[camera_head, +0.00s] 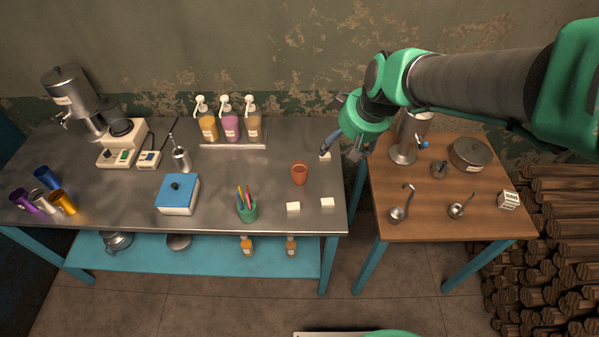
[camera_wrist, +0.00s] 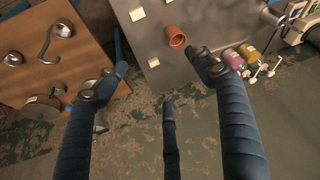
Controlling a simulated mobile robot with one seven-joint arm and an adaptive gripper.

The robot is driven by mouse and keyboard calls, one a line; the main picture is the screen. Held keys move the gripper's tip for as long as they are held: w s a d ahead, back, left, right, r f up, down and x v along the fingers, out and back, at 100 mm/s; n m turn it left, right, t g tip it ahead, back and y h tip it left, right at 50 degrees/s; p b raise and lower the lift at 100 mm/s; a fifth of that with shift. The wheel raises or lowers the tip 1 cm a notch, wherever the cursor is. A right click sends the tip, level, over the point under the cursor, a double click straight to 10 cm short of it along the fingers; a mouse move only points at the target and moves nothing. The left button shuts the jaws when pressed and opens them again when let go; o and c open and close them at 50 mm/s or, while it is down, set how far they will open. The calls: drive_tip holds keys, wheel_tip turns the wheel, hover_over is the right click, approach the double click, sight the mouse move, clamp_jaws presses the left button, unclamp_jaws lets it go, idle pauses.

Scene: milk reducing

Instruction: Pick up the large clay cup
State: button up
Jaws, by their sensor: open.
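A single orange-brown clay cup (camera_head: 299,174) stands upright on the right part of the metal table. It also shows in the wrist view (camera_wrist: 177,38), near the top middle. My gripper (camera_head: 340,152) is open and empty, above and to the right of the cup in the head view, over the gap between the two tables. In the wrist view my open gripper (camera_wrist: 160,68) has its dark blue fingers spread wide, with the cup beyond the fingertips and nearer the right one. Nothing touches the cup.
White blocks (camera_head: 293,207) lie around the cup. A green pen holder (camera_head: 247,211) stands to its left, and syrup bottles (camera_head: 230,124) stand behind.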

drive_tip(key=w+a+f+n, duration=0.1)
drive_tip(key=w+a+f, duration=0.3)
drive_tip(key=f, duration=0.3)
drive_tip(key=w+a+f+n, duration=0.2)
drive_tip(key=w+a+f, duration=0.1)
drive_tip(key=w+f, duration=0.3)
wheel_tip(320, 180, down, 2)
drive_tip(key=shift+a+f+g+b, duration=0.25)
drive_tip(key=shift+a+g+b, duration=0.05)
drive_tip(key=shift+a+g, duration=0.1)
drive_tip(key=shift+f, duration=0.1)
drive_tip(key=b, duration=0.1)
approach(299, 169)
drive_tip(key=shift+s+f, duration=0.6)
drive_tip(key=shift+s, duration=0.1)
drive_tip(key=shift+w+a+f, duration=0.2)
drive_tip(key=shift+w+f, duration=0.05)
drive_tip(key=shift+f, duration=0.25)
drive_tip(key=shift+b+x, duration=0.8)
drive_tip(key=shift+x, duration=1.8)
drive_tip(key=shift+w+a+r, duration=0.1)
drive_tip(key=shift+w+a, duration=0.05)
drive_tip(key=shift+a, duration=0.05)
